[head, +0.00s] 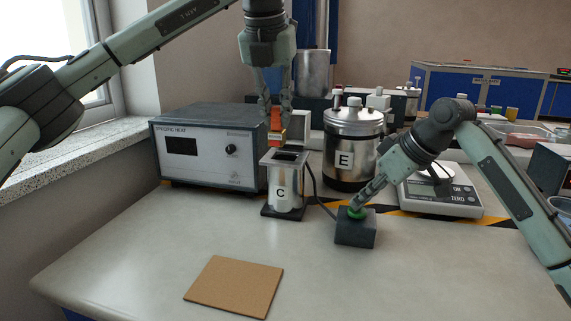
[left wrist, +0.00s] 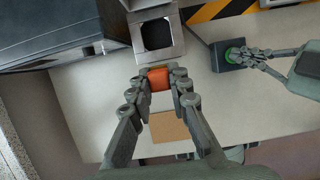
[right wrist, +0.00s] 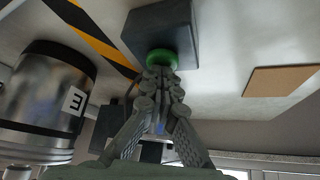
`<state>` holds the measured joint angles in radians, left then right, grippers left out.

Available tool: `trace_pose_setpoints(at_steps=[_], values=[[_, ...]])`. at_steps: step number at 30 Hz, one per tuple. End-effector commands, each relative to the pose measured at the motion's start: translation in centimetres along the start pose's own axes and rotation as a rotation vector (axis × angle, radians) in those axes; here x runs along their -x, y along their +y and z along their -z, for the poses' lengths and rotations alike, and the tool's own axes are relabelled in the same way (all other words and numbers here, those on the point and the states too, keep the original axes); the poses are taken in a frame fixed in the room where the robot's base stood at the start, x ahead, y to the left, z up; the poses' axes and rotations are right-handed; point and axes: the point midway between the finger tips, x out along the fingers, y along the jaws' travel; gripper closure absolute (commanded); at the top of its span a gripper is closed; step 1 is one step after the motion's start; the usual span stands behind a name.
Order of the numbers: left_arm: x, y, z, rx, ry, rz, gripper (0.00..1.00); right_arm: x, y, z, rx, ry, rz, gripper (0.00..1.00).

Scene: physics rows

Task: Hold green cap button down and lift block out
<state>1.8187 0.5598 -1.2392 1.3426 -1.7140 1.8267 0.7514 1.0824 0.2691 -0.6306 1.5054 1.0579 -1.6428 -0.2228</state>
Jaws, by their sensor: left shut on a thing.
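An orange-copper block (head: 276,128) is between the fingers of my left gripper (head: 277,117), which is shut on it. The block is above the metal container marked C (head: 284,187), clear of its dark square opening. In the left wrist view the block (left wrist: 158,79) sits between the fingertips, and the opening (left wrist: 157,35) looks empty. The green cap button (head: 356,212) is on a dark grey box (head: 355,233). My right gripper (right wrist: 161,72) has its fingertips together and touching the green button (right wrist: 161,58). How far the button is pressed is hidden.
A brown square board (head: 235,286) lies at the front of the table with clear room around it. A specific heat meter (head: 208,148) stands left of the container. A lidded vessel marked E (head: 352,150) and a scale (head: 440,195) stand to the right.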

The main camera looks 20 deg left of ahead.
Motion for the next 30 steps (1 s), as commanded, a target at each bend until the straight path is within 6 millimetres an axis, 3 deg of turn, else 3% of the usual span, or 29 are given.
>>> trace_pose_setpoints(at_steps=[15,26,30], values=[[1.3,0.1,3.6,0.0,-0.001,0.0,1.0,-0.1,0.0,-0.1,-0.001,-0.003,0.001,1.0],[1.4,0.1,3.8,0.002,-0.001,0.0,1.0,-0.1,0.0,-0.1,-0.001,-0.003,0.001,1.0],[1.4,0.1,3.8,0.001,-0.002,0.0,1.0,0.8,0.0,0.6,0.0,0.0,-0.001,1.0]])
